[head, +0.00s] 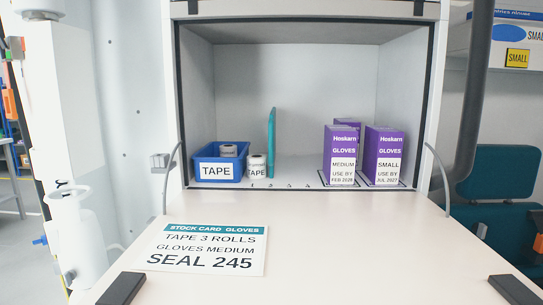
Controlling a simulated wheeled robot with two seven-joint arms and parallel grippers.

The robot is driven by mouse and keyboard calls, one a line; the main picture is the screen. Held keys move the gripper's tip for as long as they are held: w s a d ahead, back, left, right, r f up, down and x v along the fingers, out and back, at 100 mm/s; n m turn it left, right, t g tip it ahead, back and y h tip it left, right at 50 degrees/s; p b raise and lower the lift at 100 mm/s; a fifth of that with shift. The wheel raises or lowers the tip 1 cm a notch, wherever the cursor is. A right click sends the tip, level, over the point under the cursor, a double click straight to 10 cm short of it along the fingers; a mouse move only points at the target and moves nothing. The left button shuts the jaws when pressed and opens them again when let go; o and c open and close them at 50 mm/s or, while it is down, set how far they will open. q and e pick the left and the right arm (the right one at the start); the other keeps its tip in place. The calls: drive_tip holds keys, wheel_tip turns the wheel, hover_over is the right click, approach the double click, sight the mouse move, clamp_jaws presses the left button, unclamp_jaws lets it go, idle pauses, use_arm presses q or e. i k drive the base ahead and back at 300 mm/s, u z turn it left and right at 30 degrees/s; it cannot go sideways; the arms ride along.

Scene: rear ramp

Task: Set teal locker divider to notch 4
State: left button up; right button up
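The teal divider (271,143) stands upright inside the open locker (295,85), seen nearly edge-on. Its foot is near the mark 2 in the row of notch numbers (289,187) along the locker's front edge. The numbers run 1 to 4 from left to right, and the 4 is right of the divider, on clear floor. Neither my left nor my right gripper is in view.
Left of the divider are a blue TAPE bin (208,178) and a tape roll (257,167). Purple glove boxes (384,146) stand at the right. A stock card (205,248) lies on the lowered flap (370,240), which has black pads at its near corners.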

sight(272, 122)
drive_tip(key=u, duration=2)
drive_tip(key=k, duration=1.05)
drive_tip(key=z, duration=1.65)
drive_tip(key=i, duration=0.5)
